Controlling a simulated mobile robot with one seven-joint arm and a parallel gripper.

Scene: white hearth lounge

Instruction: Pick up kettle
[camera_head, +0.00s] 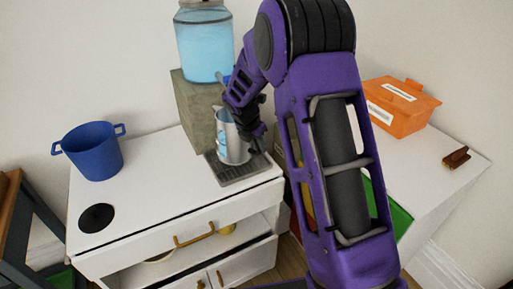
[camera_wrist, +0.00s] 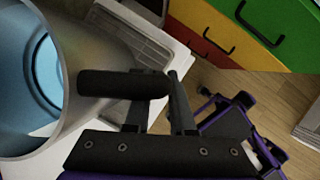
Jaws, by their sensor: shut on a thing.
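The kettle (camera_head: 233,150) is a silver metal pitcher on the grey drip tray (camera_head: 240,177) of the white cabinet. It looks upright; I cannot tell whether it touches the tray. In the wrist view, the kettle (camera_wrist: 93,60) fills the left side, with its open rim and a bluish interior showing. Its black handle (camera_wrist: 112,83) points right, into my gripper (camera_wrist: 158,108). My gripper (camera_head: 256,143) is at the kettle's right side in the head view, shut on the handle. My arm hides part of the kettle's surroundings.
A water dispenser with a blue-filled tank (camera_head: 205,48) stands close behind the kettle. A blue pot (camera_head: 93,152) and a black disc (camera_head: 97,217) are at the left. An orange box (camera_head: 399,108) sits on the right-hand white surface. Open space lies between pot and tray.

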